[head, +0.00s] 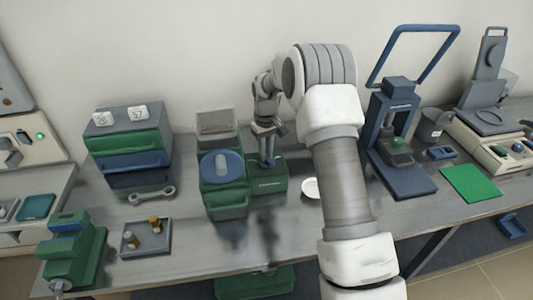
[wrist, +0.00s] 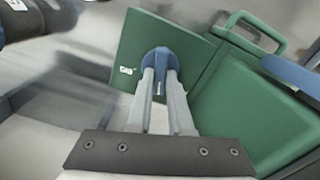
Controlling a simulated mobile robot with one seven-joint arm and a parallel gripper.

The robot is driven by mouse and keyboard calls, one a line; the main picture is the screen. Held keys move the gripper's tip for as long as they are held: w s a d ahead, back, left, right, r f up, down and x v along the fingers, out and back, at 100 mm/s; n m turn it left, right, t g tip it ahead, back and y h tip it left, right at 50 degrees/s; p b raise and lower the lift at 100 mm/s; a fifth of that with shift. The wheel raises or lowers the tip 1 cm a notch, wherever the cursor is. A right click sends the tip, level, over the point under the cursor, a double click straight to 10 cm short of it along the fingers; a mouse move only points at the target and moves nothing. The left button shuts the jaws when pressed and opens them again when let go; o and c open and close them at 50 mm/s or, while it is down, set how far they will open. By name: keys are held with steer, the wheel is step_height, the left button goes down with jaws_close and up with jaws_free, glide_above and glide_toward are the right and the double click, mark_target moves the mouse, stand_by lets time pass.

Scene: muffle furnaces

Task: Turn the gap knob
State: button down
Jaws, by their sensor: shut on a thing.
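The gap knob (wrist: 158,58) is blue and round in the wrist view. It sits on the top of a green machine housing (wrist: 135,40), with a small white label beside it. My gripper (wrist: 161,84) is shut on the knob, its two pale fingers on either side. In the head view my gripper (head: 267,158) reaches down onto the green machine (head: 269,184) at the middle of the bench. The knob cannot be made out there behind the fingers.
A green unit with a round blue-grey lid (head: 221,166) stands just left. A white dish (head: 310,188) lies to the right. A blue press (head: 402,178) stands right of my arm.

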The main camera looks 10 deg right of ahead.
steer(key=n, duration=0.4)
steer(key=shift+n, duration=0.3)
steer(key=shift+a+n, duration=0.1)
steer(key=shift+n, duration=1.8)
steer(key=c, duration=0.8)
jaws_free()
steer(key=shift+s, duration=0.1)
steer(key=shift+r, duration=0.1)
steer(key=shift+r+p, duration=0.5)
steer(key=shift+r, duration=8.15)
